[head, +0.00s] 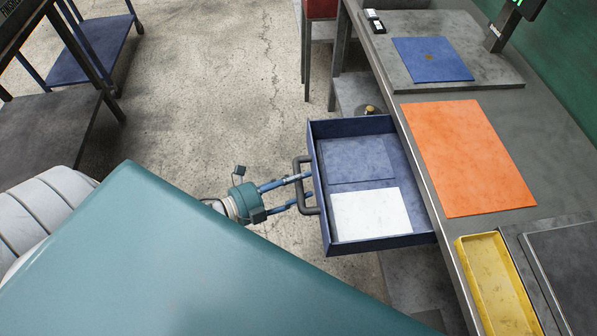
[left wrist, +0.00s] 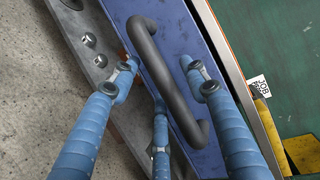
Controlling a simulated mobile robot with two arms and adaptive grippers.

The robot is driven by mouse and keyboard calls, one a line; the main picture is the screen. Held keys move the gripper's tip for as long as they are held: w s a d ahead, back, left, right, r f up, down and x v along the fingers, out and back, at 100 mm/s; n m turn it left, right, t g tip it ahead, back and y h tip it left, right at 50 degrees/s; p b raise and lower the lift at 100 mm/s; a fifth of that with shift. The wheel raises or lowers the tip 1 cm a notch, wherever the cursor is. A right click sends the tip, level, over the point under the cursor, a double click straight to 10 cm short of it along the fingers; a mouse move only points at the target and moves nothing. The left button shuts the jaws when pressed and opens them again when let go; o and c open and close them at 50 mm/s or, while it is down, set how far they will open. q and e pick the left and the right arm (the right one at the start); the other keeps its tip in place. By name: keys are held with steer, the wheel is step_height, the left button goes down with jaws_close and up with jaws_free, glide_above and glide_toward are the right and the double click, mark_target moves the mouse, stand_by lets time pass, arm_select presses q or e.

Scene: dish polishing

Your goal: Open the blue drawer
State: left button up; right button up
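The blue drawer (head: 365,243) is pulled well out from under the workbench. A blue sheet (head: 358,160) and a white sheet (head: 371,214) lie flat inside it. Its dark bar handle (head: 300,184) is on the front face and also shows in the left wrist view (left wrist: 165,80). My left gripper (head: 302,192) is at the handle. In the left wrist view my left gripper (left wrist: 163,78) has its blue fingers spread on both sides of the handle, with gaps visible. My right gripper is not in view.
The workbench carries an orange sheet (head: 468,157), a yellow tray (head: 496,285) and a blue sheet (head: 432,59) on a grey board. A dark table (head: 45,130) and a blue cart (head: 95,50) stand at the left. The concrete floor between is clear.

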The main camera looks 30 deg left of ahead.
arm_select(q)
steer(key=v, duration=1.2)
stand_by(0.4)
